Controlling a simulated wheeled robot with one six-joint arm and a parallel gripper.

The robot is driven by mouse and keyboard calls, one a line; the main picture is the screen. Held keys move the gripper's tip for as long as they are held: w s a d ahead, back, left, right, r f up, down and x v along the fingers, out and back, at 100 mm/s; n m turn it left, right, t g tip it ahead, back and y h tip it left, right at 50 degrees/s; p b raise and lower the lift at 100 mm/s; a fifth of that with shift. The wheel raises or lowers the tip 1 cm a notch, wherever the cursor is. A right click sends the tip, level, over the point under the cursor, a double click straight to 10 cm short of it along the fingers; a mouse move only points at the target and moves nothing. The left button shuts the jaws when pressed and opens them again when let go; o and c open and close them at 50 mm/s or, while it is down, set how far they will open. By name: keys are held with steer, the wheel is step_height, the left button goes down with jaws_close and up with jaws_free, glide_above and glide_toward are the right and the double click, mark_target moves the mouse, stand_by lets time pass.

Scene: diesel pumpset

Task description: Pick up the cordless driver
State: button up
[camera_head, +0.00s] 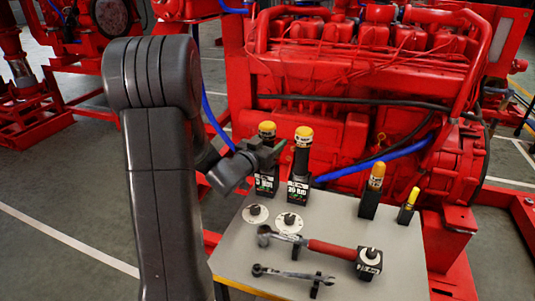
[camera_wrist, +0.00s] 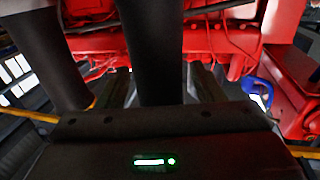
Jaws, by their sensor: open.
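Two upright black tools with yellow caps stand in labelled black holders at the table's back left: a left one (camera_head: 267,131) and a right one (camera_head: 302,150). I cannot tell for sure which is the cordless driver. My gripper (camera_head: 272,154) is at the left tool, above its holder, and hides part of its body. In the wrist view, a dark upright cylinder (camera_wrist: 160,55) stands between the open fingers of my gripper (camera_wrist: 162,85). Whether the fingers touch it is hidden.
The grey table (camera_head: 235,258) also holds two round white dials (camera_head: 288,222), a red-handled wrench (camera_head: 330,248), a small spanner (camera_head: 290,274) and two smaller yellow-topped tools (camera_head: 372,190) at right. A red engine (camera_head: 365,90) stands close behind. A blue hose (camera_head: 360,168) runs behind the tools.

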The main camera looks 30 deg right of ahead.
steer(key=shift+w+d, duration=0.15)
steer(key=shift+d, duration=0.15)
jaws_close()
steer(key=shift+r, duration=0.1)
step_height(320, 180, up, 18)
steer(key=p, duration=0.4)
stand_by(0.4)
steer(key=c, duration=0.9)
jaws_free()
steer(key=shift+c, duration=0.2)
jaws_close()
